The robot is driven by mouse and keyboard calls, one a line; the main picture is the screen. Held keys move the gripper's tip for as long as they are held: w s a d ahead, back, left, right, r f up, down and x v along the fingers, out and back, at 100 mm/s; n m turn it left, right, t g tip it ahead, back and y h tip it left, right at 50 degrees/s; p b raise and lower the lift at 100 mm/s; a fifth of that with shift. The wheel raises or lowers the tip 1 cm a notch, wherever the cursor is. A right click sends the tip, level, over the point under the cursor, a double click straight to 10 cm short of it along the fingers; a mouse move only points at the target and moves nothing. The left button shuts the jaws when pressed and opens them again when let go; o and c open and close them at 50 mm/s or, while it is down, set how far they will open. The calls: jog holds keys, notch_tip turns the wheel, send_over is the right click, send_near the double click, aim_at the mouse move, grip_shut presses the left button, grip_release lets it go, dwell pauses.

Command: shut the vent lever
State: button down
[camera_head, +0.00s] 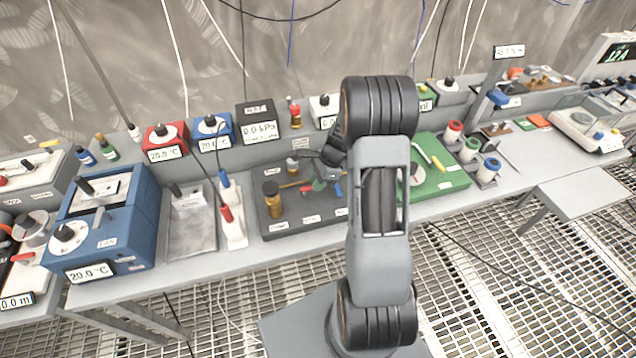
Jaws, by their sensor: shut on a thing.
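A dark grey tray (290,212) on the bench bears a small valve assembly (322,184) with green, red and blue parts and a brass rod. The vent lever is one of these small coloured parts; which one is too small to tell. My gripper (322,162) is a small black shape just above and behind the assembly, partly hidden by my arm. It is shut on a small part there, at the top of the assembly.
A white stand with red and blue probes (232,222) and a blue heater box (108,225) lie left of the tray. A green box (438,178) stands right of my arm. A kPa readout (259,130) and several meters line the shelf behind.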

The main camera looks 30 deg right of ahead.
jog(key=c, duration=1.1)
grip_release()
jog(key=shift+r, duration=0.1)
jog(key=b+v, duration=0.1)
jog(key=v, duration=1.2)
jog(key=shift+d+r, duration=0.1)
jog(key=shift+r, duration=0.25)
